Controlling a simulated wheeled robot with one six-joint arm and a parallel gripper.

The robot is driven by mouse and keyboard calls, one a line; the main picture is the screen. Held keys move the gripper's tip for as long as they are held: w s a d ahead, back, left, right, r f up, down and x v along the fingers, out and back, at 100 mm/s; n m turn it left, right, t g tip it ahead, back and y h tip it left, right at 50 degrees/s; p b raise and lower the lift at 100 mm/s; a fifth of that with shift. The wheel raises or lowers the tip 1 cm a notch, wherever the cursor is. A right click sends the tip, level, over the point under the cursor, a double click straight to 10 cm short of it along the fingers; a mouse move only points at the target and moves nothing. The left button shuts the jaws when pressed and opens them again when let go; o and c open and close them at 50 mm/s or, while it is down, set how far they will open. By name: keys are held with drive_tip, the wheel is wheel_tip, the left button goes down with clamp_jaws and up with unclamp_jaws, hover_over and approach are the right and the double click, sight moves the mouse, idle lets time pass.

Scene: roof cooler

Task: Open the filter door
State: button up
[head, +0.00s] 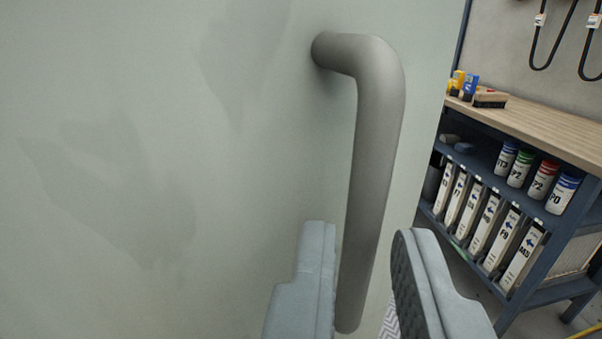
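The filter door (170,150) is a pale grey-green panel that fills the left and middle of the head view. A thick grey bar handle (372,180) runs down near its right edge, bent into the panel at the top. My gripper (355,250) is open, with one finger to the left of the handle's lower part and the other to its right. A gap shows between the right finger and the bar. I cannot tell whether the left finger touches it. The handle's lower end is partly hidden by the left finger.
To the right, beyond the door's edge, stands a blue workbench with a wooden top (540,120). Its shelves hold several labelled cans (541,180) and several white filter boxes (490,225). A brush (489,98) lies on the top. Black cables hang on the wall.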

drive_tip(key=s+a, duration=0.2)
drive_tip(key=s, duration=1.1)
drive_tip(key=shift+a, duration=0.15)
idle(0.3)
idle(0.3)
drive_tip(key=w+d+r+n+t+y, duration=0.1)
drive_tip(key=w+d+r+t+y, duration=0.1)
drive_tip(key=w+d+r+y, duration=0.25)
drive_tip(key=w+d+r+n+t+y, duration=0.1)
drive_tip(key=w+d+r+t+y, duration=0.15)
drive_tip(key=d+r, duration=0.35)
drive_tip(key=s+d+f+g+h, duration=0.1)
drive_tip(key=d+f+g+h, duration=0.1)
drive_tip(key=d, duration=0.4)
drive_tip(key=s+d+f+g+h, duration=0.1)
drive_tip(key=s+d+f+g, duration=0.1)
drive_tip(key=d, duration=0.4)
wheel_tip(320, 180, down, 2)
drive_tip(key=shift+s+d+f+g+h, duration=0.1)
drive_tip(key=shift+s+d+g+h, duration=0.15)
drive_tip(key=shift+d+g+h, duration=0.2)
drive_tip(key=shift+w, duration=0.15)
idle(1.1)
